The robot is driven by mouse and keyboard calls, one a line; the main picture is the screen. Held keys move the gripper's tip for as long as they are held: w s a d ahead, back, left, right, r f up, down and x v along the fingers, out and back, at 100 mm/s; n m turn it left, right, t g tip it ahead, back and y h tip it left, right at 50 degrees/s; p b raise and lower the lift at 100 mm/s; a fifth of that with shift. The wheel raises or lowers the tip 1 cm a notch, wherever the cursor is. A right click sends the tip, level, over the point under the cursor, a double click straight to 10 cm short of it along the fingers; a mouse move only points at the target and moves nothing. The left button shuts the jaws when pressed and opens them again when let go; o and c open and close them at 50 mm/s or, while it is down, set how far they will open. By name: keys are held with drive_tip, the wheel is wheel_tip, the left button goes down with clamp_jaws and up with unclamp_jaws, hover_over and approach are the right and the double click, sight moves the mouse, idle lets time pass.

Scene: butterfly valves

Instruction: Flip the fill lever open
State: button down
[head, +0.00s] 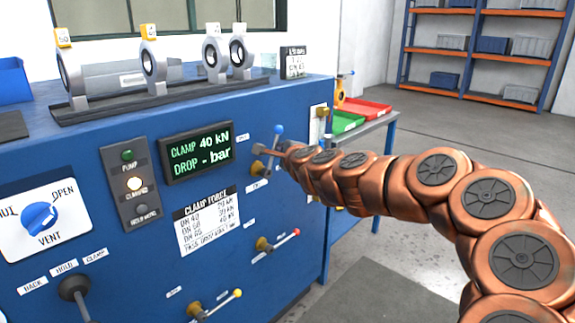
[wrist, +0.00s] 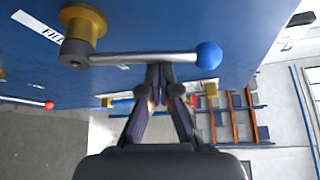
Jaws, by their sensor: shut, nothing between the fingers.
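The fill lever (wrist: 140,58) is a silver rod with a blue ball end and a brass hub. In the wrist view it lies across the picture, hub at left beside a label reading FILL, ball at right. In the head view the lever (head: 274,151) points up from its hub on the blue panel, ball on top. My gripper (wrist: 160,72) is shut and empty, its fingertips at the middle of the rod, seeming to touch its side or nearly so. In the head view my gripper (head: 262,150) is small beside the lever.
A red-knobbed lever (head: 278,241) and a yellow-knobbed lever (head: 215,303) sit lower on the panel. The display (head: 197,152) reads CLAMP 40 kN, DROP - bar. A vent knob (head: 40,217) is at left. A side table with green and red trays (head: 362,108) stands behind my arm.

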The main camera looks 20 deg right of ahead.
drive_tip(key=a+n+b, duration=0.1)
drive_tip(key=b, duration=0.1)
drive_tip(key=a+n+t+b, duration=0.1)
drive_tip(key=shift+s+b, duration=0.35)
drive_tip(key=shift+b, duration=0.05)
drive_tip(key=shift+s+a+r+n+t+h+b, duration=0.2)
drive_tip(key=shift+a+r+n+t+h+b, duration=0.15)
drive_tip(key=shift+n+t+b, duration=0.4)
drive_tip(key=shift+a, duration=0.1)
approach(274, 149)
drive_tip(key=shift+s+d+r, duration=0.25)
drive_tip(key=shift+d, duration=0.3)
drive_tip(key=shift+s+d+r, duration=0.25)
drive_tip(key=shift+d, duration=0.3)
drive_tip(key=shift+s+d+r, duration=0.25)
drive_tip(key=shift+d, duration=0.3)
